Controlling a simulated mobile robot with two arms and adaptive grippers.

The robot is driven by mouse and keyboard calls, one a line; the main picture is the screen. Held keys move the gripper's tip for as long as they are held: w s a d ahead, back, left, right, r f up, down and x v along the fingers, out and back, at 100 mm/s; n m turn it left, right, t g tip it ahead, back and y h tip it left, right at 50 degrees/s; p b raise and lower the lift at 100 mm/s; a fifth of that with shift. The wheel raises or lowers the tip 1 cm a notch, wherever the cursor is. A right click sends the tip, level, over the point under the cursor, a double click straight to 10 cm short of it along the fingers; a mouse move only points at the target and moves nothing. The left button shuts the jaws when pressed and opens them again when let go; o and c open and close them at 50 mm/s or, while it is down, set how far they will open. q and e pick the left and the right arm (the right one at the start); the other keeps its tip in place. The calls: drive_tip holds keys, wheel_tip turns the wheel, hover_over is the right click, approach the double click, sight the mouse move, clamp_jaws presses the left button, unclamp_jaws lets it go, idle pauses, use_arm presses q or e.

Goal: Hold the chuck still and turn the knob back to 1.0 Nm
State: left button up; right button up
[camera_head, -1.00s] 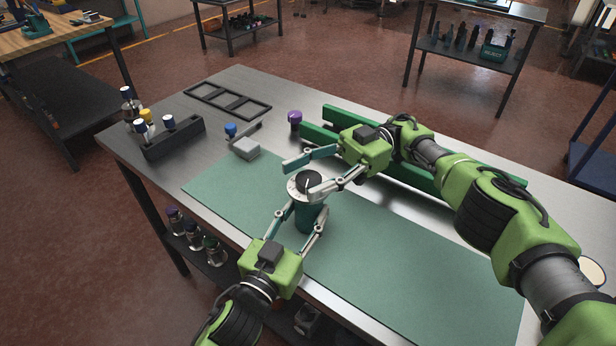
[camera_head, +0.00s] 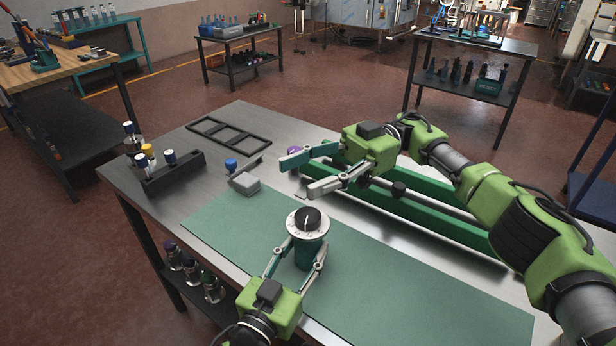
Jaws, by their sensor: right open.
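The chuck (camera_head: 308,257) is a dark green upright cylinder on the green mat. A white dial (camera_head: 294,226) with small dark marks tops it, and a black knob (camera_head: 312,217) sits at the dial's middle. The dial's figures are too small to read, so I cannot tell the setting. My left gripper (camera_head: 305,250) comes from the front, with one finger on each side of the chuck's body, shut on it. My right gripper (camera_head: 296,175) is open and empty, behind and above the dial, clear of the knob.
The green mat (camera_head: 420,285) has free room to the right. A long green rail fixture (camera_head: 440,218) lies behind my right gripper. A grey block (camera_head: 246,184), a dark rack (camera_head: 175,172) of capped bottles and a black frame (camera_head: 229,133) stand at the left and back.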

sight(308, 215)
drive_tip(key=shift+s+a+r+n+h, duration=0.15)
drive_tip(key=shift+s+a+n+h, duration=0.15)
drive_tip(key=shift+h, duration=0.2)
drive_tip(key=f+n+t+h, duration=0.2)
drive_tip(key=t+h, duration=0.1)
drive_tip(key=h, duration=0.1)
drive_tip(key=f+n+t+h, duration=0.2)
drive_tip(key=f+t+h, duration=0.1)
drive_tip(key=h, duration=0.2)
drive_tip(key=f+n+t+h, duration=0.2)
drive_tip(key=f+t+h, duration=0.1)
drive_tip(key=t+h, duration=0.1)
drive_tip(key=shift+w+d+f+n+h, duration=0.25)
drive_tip(key=shift+w+d+n+h, duration=0.1)
drive_tip(key=shift+h, duration=0.15)
drive_tip(key=c, duration=1.1)
